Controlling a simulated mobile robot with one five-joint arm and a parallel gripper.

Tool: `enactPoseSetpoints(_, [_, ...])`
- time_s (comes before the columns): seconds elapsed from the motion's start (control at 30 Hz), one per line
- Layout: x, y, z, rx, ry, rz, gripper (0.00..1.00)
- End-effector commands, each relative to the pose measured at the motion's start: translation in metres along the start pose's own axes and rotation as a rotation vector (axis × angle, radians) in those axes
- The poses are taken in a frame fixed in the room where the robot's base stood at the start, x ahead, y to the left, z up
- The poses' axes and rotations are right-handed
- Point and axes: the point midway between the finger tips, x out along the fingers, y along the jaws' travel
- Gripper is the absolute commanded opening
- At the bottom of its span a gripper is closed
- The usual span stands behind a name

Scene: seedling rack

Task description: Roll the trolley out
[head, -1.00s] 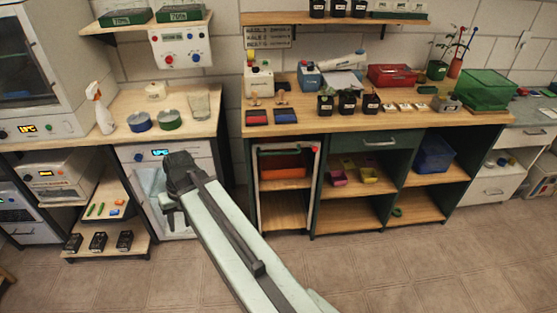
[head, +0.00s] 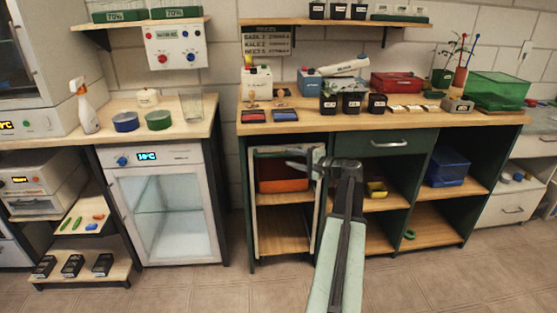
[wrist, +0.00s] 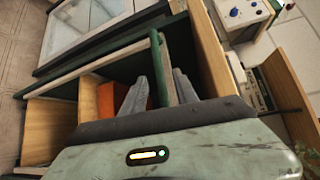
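The trolley (head: 252,215) is a narrow pale-framed unit with wooden shelves, in the left bay under the bench. An orange bin (head: 284,184) sits on its upper shelf and also shows in the wrist view (wrist: 108,99). My gripper (head: 303,166) is at the trolley's upper right front. In the wrist view its two fingers (wrist: 160,80) stand apart on either side of a dark green bar (wrist: 156,50), apparently the trolley's handle. The fingers do not look closed on it. In the head view the gripper and arm hide the trolley's right front.
The bench (head: 400,121) above carries pots, a red box (head: 397,82) and a green tub (head: 497,90). A glass-door cooler (head: 165,205) stands left of the bay. Shelves with a blue bin (head: 447,167) are to the right. The tiled floor (head: 190,290) in front is clear.

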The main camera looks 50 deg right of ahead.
Motion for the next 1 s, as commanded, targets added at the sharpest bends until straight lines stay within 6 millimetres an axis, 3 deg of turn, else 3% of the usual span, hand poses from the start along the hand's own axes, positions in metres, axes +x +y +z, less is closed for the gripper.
enactPoseSetpoints(0.1, [0.026,0.002,-0.001,-0.001,-0.003,0.001,0.36])
enactPoseSetpoints(0.3, [0.057,0.001,0.000,-0.001,-0.003,0.002,0.36])
enactPoseSetpoints(0.67, [0.065,0.001,0.001,-0.001,-0.001,0.002,0.36])
enactPoseSetpoints(0.8, [0.064,0.001,0.001,-0.001,-0.001,0.002,0.00])
enactPoseSetpoints(1.0, [0.064,0.001,0.001,-0.001,-0.001,0.002,0.00])
